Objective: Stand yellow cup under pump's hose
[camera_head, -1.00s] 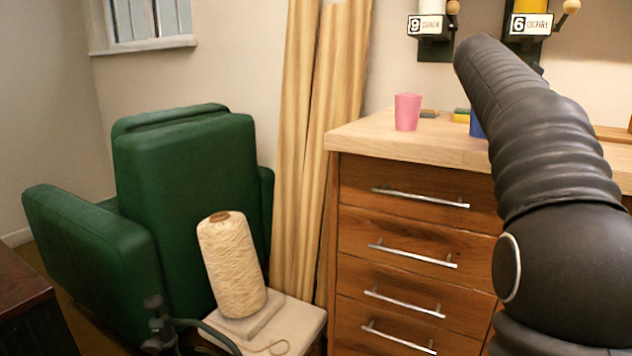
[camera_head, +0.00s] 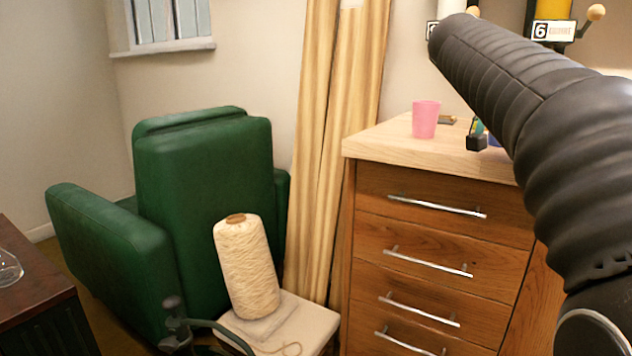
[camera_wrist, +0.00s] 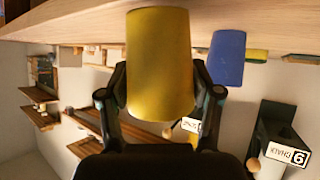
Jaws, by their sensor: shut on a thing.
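The yellow cup (camera_wrist: 160,60) fills the middle of the wrist view, which shows the room upside down. My gripper (camera_wrist: 160,88) is shut on it, one black finger on each side. In the head view my arm covers the right side, and I cannot make out the yellow cup there. A wall dispenser labelled 6 (camera_head: 553,31) has a yellow body and a wooden knob. Another, labelled 9 chalk (camera_wrist: 287,150), shows at the lower right of the wrist view. I cannot make out a hose on either one.
A pink cup (camera_head: 425,120) stands on the wooden worktop (camera_head: 400,143) above a drawer cabinet (camera_head: 430,250). A blue cup (camera_wrist: 227,58) shows beside the yellow one in the wrist view. A green armchair (camera_head: 205,190) and a yarn cone (camera_head: 247,270) stand to the left.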

